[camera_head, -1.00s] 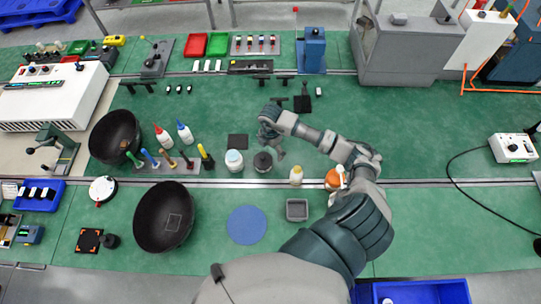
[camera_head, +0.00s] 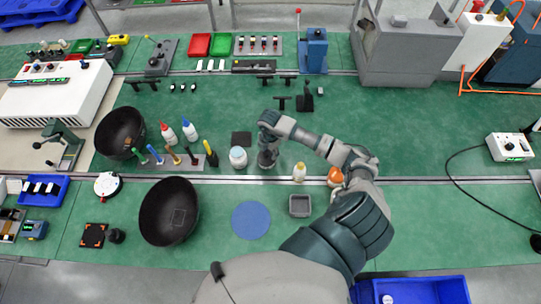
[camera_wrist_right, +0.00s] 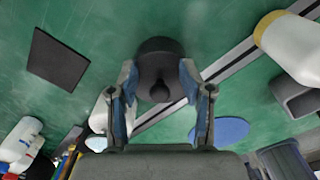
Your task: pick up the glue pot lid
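The glue pot with its dark lid (camera_wrist_right: 158,62) is in the upper middle of the right wrist view. A round knob (camera_wrist_right: 159,91) on the lid points toward the camera. My right gripper (camera_wrist_right: 159,78) has its fingers spread, one on each side of the lid. I cannot tell whether the fingertips touch it. My left gripper is not in view.
A white jar (camera_head: 238,157) stands close left of the right gripper. A small bottle (camera_head: 299,172) and an orange-capped jar (camera_head: 335,177) stand to its right. A dark square pad (camera_head: 241,139) lies behind. A blue disc (camera_head: 251,220) and grey tray (camera_head: 300,206) lie in front.

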